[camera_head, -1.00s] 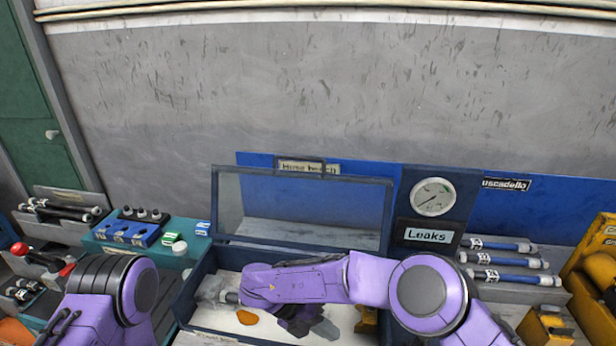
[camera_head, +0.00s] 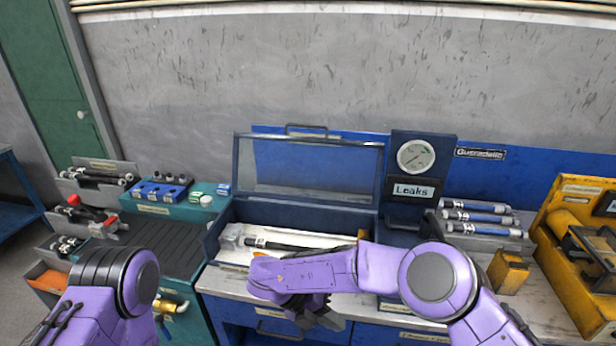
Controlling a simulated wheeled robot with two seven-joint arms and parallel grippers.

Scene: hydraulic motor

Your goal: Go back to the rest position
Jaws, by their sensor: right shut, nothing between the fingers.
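My right arm comes in from the lower right. Its gripper (camera_head: 318,314) hangs in front of the bench edge, below the open case, with its dark fingers shut and empty. My left arm shows at the lower left, but its gripper is out of the picture. The case (camera_head: 215,232) stands on the bench with its clear lid (camera_head: 310,166) raised.
A pressure gauge (camera_head: 415,156) stands above a "Leaks" label (camera_head: 413,190). A teal trolley (camera_head: 180,246) and racks of parts stand at left. Drawers (camera_head: 240,313) are under the bench.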

